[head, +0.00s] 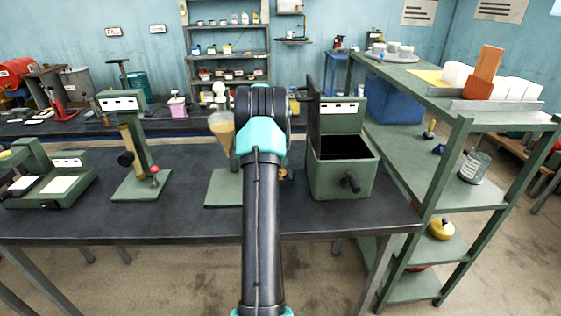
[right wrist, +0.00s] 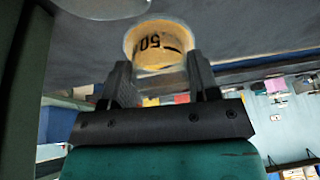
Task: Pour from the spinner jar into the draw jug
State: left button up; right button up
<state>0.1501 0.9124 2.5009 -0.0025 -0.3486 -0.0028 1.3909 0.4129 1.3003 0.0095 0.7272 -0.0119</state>
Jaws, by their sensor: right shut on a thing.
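In the right wrist view, my right gripper (right wrist: 162,72) is shut on a short, round, cream-yellow jar (right wrist: 160,45) with a black "50" mark upside down. I cannot tell whether it is the spinner jar or the draw jug. In the head view, my arm hides this jar and the gripper. A funnel-shaped glass (head: 221,125) with amber liquid hangs on a green stand (head: 224,191), partly behind the arm. To its right stands a green box (head: 328,181) with its lid up, a dark inside and a crank. My left gripper is out of view.
Two green devices (head: 131,154) and (head: 48,184) stand on the left of the dark bench (head: 120,218). A green shelf (head: 466,122) with blocks stands at the right. In the right wrist view, a pale rounded object (right wrist: 100,8) is close above left.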

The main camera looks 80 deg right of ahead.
jog(key=shift+w+d+f+y, duration=0.1)
jog(key=shift+d+f+y, duration=0.1)
jog(key=shift+f, duration=0.2)
jog(key=shift+w+d+f+y, duration=0.1)
jog(key=shift+d+f+y, duration=0.1)
jog(key=shift+f, duration=0.15)
jog(key=shift+w+d+f+g+y, duration=0.15)
jog(key=shift+w+d+g+y, duration=0.2)
jog(key=shift+d+g+y, duration=0.45)
jog(key=shift+w+a, duration=0.1)
